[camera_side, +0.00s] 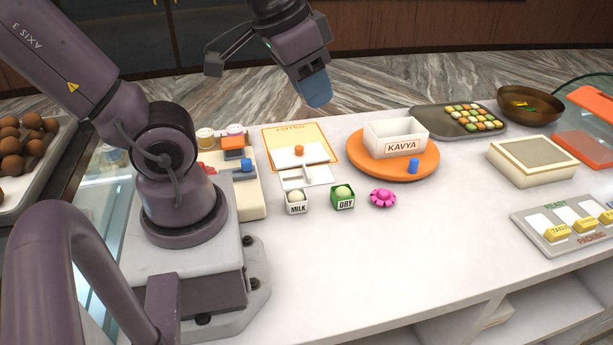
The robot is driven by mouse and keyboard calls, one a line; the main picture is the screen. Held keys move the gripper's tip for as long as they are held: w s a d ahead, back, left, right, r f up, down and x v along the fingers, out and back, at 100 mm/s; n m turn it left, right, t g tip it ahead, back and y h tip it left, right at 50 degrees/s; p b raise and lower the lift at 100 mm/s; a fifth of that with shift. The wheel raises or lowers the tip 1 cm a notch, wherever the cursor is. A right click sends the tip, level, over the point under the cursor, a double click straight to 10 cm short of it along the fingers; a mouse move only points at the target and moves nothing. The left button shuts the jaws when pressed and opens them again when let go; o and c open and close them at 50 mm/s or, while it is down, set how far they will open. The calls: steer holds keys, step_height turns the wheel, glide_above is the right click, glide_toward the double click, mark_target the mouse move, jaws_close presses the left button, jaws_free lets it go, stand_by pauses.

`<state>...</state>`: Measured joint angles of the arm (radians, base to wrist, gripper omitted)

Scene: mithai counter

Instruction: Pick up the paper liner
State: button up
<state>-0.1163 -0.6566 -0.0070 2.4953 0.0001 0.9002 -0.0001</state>
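No sheet is clearly marked as the paper liner. A thin white sheet (288,159) with an orange knob on it lies on an orange-bordered mat (318,132); this may be the liner. A pink fluted piece (383,198) sits on the counter to the right. My gripper (316,98), with blue fingertips, hangs well above and behind the mat, touching nothing. Its fingers overlap in this view, so the gap between them is hidden.
A white KAVYA box (371,143) stands on an orange turntable (429,162) with a blue knob. Small MILK (297,208) and DRY (344,204) boxes stand in front of the mat. A sweets tray (426,116), bowl (502,110) and packing tray (546,243) lie right. The front middle counter is clear.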

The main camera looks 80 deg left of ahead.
steer(key=w+a+f+n+g, duration=0.1)
steer(key=w+a+f+g, duration=0.2)
steer(key=a+f, duration=0.35)
steer(key=m+g, duration=0.2)
steer(key=m, duration=1.8)
glide_above(307, 172)
step_height(307, 172, down, 14)
steer(key=shift+h, duration=0.3)
step_height(307, 172, down, 13)
steer(key=shift+r, duration=0.15)
jaws_close()
